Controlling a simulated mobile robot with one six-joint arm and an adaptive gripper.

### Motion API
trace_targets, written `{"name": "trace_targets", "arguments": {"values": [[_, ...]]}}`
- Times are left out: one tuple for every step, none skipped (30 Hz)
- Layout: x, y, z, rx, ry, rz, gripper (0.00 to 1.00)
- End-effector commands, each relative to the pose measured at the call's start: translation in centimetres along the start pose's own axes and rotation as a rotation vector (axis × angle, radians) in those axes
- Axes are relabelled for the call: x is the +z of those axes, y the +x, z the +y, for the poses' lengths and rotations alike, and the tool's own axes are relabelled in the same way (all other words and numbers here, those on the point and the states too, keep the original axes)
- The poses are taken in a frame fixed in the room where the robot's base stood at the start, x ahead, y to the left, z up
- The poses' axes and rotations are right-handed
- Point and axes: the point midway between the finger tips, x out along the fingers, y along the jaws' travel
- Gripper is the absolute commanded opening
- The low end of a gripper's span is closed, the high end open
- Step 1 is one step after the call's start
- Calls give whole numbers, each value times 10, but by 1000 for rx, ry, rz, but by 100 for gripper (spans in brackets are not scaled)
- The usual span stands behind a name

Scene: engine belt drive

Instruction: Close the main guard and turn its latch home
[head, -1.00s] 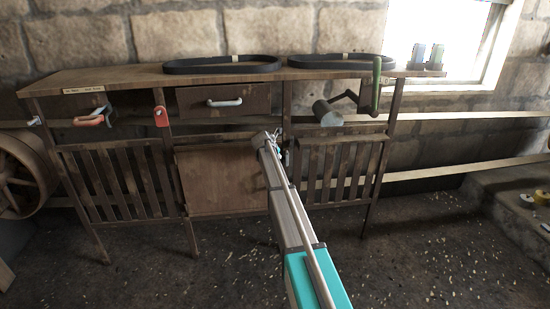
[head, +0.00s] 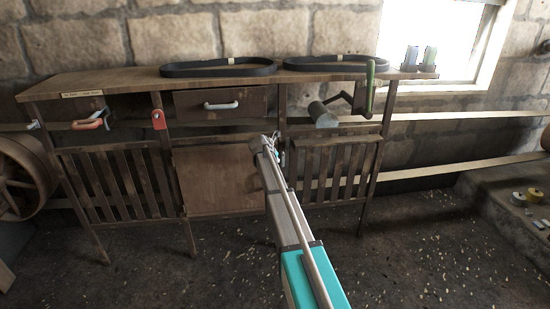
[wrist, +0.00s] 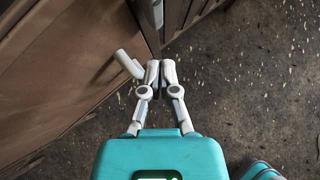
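The guard panels are on the front of the wooden bench. A solid brown panel (head: 215,182) fills the middle, and I cannot tell for certain which panel is the main guard. In the wrist view this brown panel (wrist: 60,70) fills the left, with a pale peg-like handle (wrist: 128,64) standing out near its edge. My gripper (wrist: 160,68) has its two fingers side by side, nearly touching, with nothing seen between them. It is just right of the peg and near the panel's edge. In the head view my gripper (head: 268,142) is small and partly hidden by my arm. The latch cannot be made out clearly.
Slatted panels (head: 115,185) (head: 333,170) flank the middle. Black belts (head: 218,69) lie on top.

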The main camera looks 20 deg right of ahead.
Motion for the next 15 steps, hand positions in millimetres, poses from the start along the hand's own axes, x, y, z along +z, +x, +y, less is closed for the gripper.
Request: {"name": "trace_targets", "arguments": {"values": [[2, -10, -4, 0, 0, 0, 0], [2, -14, -6, 0, 0, 0, 0], [2, -18, -8, 0, 0, 0, 0], [3, -21, -9, 0, 0, 1, 0], [3, -24, -11, 0, 0, 1, 0], [3, -28, -13, 0, 0, 1, 0], [3, -32, -14, 0, 0, 1, 0], [4, -35, -16, 0, 0, 1, 0], [4, -39, -18, 0, 0, 1, 0], [4, -42, -19, 0, 0, 1, 0], [4, -44, -20, 0, 0, 1, 0], [4, -48, -22, 0, 0, 1, 0], [4, -50, -23, 0, 0, 1, 0], [4, -52, -24, 0, 0, 1, 0], [5, -54, -25, 0, 0, 1, 0]]}}
